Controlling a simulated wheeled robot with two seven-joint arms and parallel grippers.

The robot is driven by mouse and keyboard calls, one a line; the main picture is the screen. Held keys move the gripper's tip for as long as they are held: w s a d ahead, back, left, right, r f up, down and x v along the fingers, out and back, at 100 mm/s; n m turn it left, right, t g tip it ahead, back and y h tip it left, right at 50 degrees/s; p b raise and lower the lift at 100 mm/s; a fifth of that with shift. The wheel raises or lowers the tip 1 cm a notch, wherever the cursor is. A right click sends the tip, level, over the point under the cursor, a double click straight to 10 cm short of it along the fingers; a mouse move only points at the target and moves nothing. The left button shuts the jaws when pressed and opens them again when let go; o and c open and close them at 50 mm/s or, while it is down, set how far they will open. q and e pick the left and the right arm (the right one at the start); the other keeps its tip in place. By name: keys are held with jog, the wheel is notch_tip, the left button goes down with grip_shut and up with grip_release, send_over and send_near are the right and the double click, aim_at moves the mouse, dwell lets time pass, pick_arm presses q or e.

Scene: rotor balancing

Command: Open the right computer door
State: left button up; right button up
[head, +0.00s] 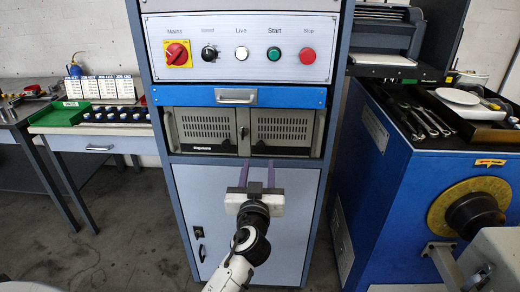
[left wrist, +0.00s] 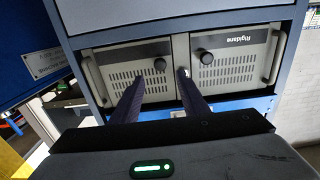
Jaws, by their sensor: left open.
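The computer is a wide beige-grey unit in the rack with two vented doors side by side, both closed. The right computer door (head: 285,130) is in the right half, and the left door (head: 207,128) carries a small label. In the left wrist view, which looks turned over, the right door (left wrist: 128,72) shows on the left with a dark round knob (left wrist: 160,64). My left gripper (head: 257,172) is open and empty, its two long fingers pointing toward the rack just below the computer in the picture. It also shows in the left wrist view (left wrist: 160,88). My right gripper is not in view.
A blue drawer (head: 290,97) with a metal handle sits above the computer, under the switch panel (head: 240,72). A grey cabinet door (head: 205,225) is below. A blue machine (head: 400,180) stands close on the right. A table (head: 95,132) with a green tray stands left.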

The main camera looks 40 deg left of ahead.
aim_at(260, 148)
pick_arm(q)
jog(key=p+x, duration=0.1)
jog(key=x, duration=0.8)
jog(key=shift+w, duration=0.15)
jog(key=shift+f, duration=0.1)
grip_shut()
